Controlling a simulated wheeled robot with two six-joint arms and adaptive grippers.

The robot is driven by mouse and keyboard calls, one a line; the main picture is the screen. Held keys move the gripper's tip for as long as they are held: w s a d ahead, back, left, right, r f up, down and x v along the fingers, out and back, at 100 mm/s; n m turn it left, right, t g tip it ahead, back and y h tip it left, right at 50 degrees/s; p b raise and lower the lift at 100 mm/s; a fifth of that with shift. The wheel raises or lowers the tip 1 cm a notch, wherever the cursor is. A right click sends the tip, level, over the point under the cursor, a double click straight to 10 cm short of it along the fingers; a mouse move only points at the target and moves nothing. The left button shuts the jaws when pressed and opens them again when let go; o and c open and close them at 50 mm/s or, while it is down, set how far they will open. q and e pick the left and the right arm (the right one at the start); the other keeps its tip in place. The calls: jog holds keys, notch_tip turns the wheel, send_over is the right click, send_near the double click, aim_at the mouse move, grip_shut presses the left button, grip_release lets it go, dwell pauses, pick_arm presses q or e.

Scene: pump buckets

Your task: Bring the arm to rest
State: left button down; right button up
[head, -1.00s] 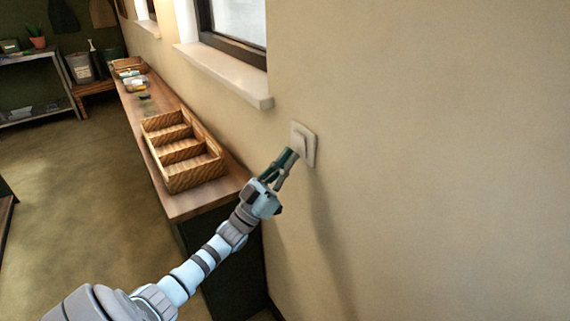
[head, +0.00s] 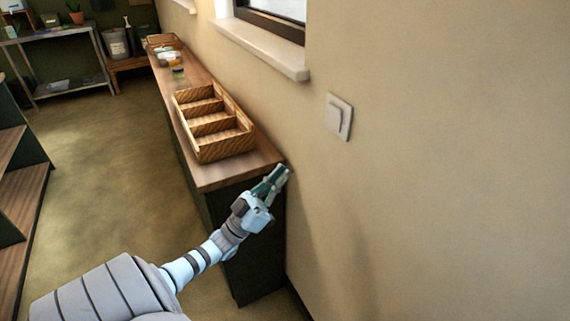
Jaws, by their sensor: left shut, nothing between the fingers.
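My left arm comes in from the bottom left of the head view. Its left gripper (head: 284,172) is shut with nothing between the fingers. It is in front of the near end of the wooden-topped counter, below and left of a white wall switch (head: 339,117), and apart from the switch. My right gripper is not in view.
The counter (head: 212,178) runs along the wall and carries a divided wooden tray (head: 213,123). A window sill (head: 262,50) juts out above. Shelves (head: 24,205) stand at the left edge. Open floor (head: 110,150) lies between.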

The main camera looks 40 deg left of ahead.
pick_arm(q)
jog(key=shift+w, duration=0.1)
dwell(0.3)
